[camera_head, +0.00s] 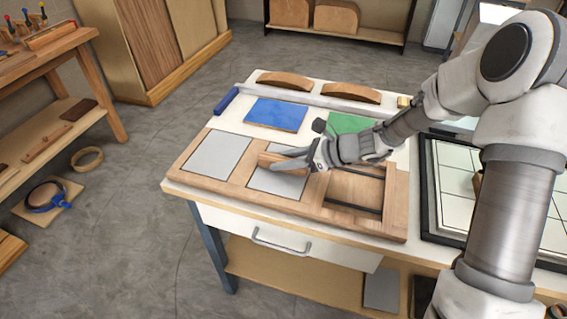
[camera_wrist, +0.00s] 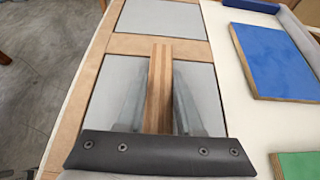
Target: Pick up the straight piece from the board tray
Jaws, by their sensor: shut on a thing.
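The straight piece (camera_head: 280,161) is a light-brown wooden strip with layered edges. It is over the middle, grey-floored compartment of the wooden board tray (camera_head: 238,172). My gripper (camera_head: 291,162) comes in from the right and is shut on the piece. In the wrist view, the straight piece (camera_wrist: 160,80) stands between my two grey fingers, one on each side, over the grey floor. The tray frame (camera_wrist: 158,46) shows beyond it. The piece's near end is hidden behind the dark gripper bar. I cannot tell whether the piece touches the tray floor.
A blue board (camera_head: 275,114) and a green board (camera_head: 347,123) lie behind the tray. Two curved wooden pieces (camera_head: 285,80) (camera_head: 350,92) lie at the table's back. A dark-framed white grid panel (camera_head: 455,185) is to the right. The tray's left compartment (camera_head: 214,154) is empty.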

